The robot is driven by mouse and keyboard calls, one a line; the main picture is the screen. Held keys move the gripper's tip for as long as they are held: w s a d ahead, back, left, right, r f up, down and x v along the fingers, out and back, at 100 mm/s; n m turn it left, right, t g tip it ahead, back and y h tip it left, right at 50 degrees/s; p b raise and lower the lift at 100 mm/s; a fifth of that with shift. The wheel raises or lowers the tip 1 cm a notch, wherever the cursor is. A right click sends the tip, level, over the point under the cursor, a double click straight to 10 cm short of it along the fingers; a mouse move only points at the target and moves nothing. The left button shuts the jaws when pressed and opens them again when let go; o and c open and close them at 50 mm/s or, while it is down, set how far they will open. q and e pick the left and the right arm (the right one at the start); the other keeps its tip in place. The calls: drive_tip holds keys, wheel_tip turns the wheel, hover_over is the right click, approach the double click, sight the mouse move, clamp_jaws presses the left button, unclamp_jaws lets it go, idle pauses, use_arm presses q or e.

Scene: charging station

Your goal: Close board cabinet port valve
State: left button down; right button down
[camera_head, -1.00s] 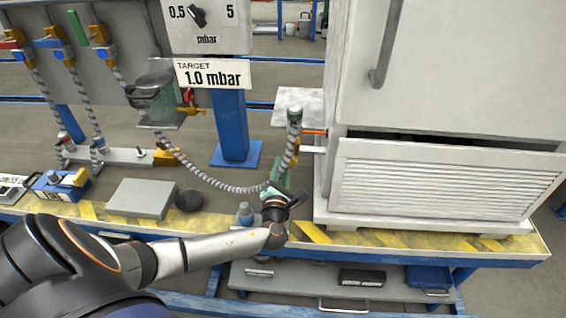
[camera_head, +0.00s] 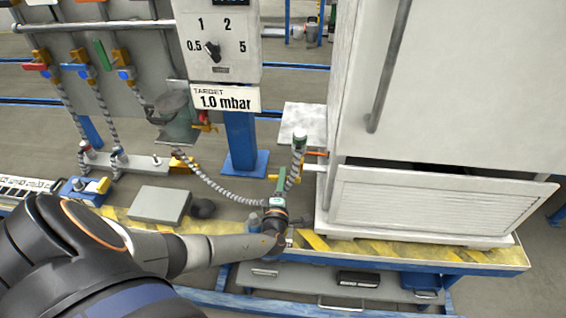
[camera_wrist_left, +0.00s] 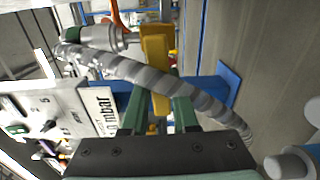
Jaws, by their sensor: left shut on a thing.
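The white cabinet (camera_head: 430,90) stands at the right of the bench. My left gripper (camera_head: 280,183) is at the handle. Its green fingers (camera_wrist_left: 160,108) are shut on the yellow handle, with the hose crossing in front of them. The valve body is mostly hidden. My right gripper is not in view.
A pressure board (camera_head: 217,75) stands behind, with a "TARGET 1.0 mbar" sign (camera_head: 225,98) below its dial. A louvred panel (camera_head: 440,205) leans out from the cabinet's lower front.

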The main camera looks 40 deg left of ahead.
use_arm(q)
drive_tip(key=shift+m, duration=0.4)
drive_tip(key=c, duration=0.7)
unclamp_jaws()
drive_tip(key=shift+r, duration=0.1)
drive_tip(key=p+v, duration=0.2)
drive_tip(key=v, duration=1)
drive_tip(key=shift+s+d+p, duration=0.1)
drive_tip(key=shift+s+p, duration=0.2)
drive_tip(key=shift+s, duration=0.05)
